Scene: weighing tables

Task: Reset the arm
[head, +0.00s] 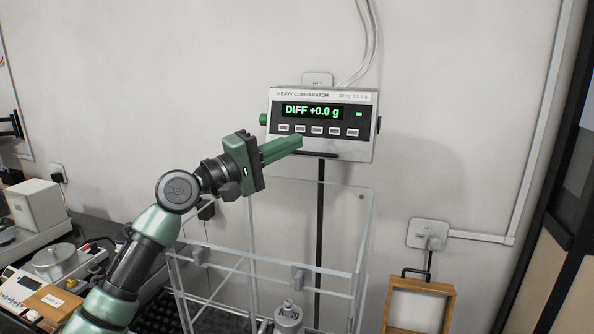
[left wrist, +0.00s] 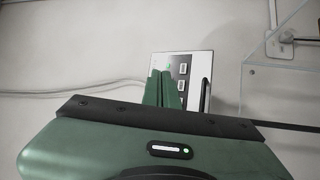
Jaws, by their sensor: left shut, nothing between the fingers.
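My left arm (head: 150,240) comes in from the lower left of the head view and reaches up and right. Its green left gripper (head: 298,142) is shut and empty. The fingertips are at the lower left of the heavy comparator display (head: 320,97), in front of its button row. The display reads "DIFF +0.0 g". I cannot tell whether the fingertips touch it. In the left wrist view the shut fingers (left wrist: 160,78) point at the display panel (left wrist: 188,60) and cover part of it. My right gripper is not in view.
A clear-walled enclosure (head: 366,235) stands below the display, with a metal weight (head: 288,318) low in front. A wooden frame (head: 450,290) is at the lower right. A white box (head: 36,205) and a metal pan (head: 55,262) are at left.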

